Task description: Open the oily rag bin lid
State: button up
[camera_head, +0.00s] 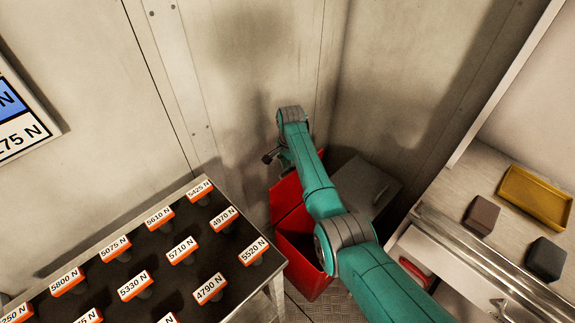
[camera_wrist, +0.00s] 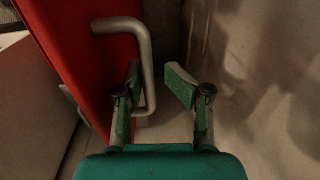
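The red oily rag bin (camera_head: 318,284) stands on the floor in the corner, partly hidden by my arm. Its red lid (camera_head: 285,197) appears raised at the back of the bin, with a dark opening in front of it. In the wrist view the red lid (camera_wrist: 92,62) fills the upper left and carries a grey bent-bar handle (camera_wrist: 146,62). My gripper (camera_wrist: 158,88) is open, its fingers spread apart. The handle bar lies between the fingers, close to the left one; I cannot tell whether they touch. In the head view my gripper (camera_head: 272,156) is small and dark beside the wall.
A dark-topped table (camera_head: 150,252) with several labelled weights stands left of the bin. A grey box (camera_head: 367,186) sits right of it. A counter (camera_head: 487,238) with a yellow tray (camera_head: 536,197) and dark blocks is at the right. Walls close off the corner behind.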

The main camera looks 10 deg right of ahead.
notch_tip(320, 180, up, 12)
jog(key=shift+s+d, duration=0.25)
jog(key=shift+s, duration=0.1)
jog(key=shift+f, duration=0.1)
dwell(0.4)
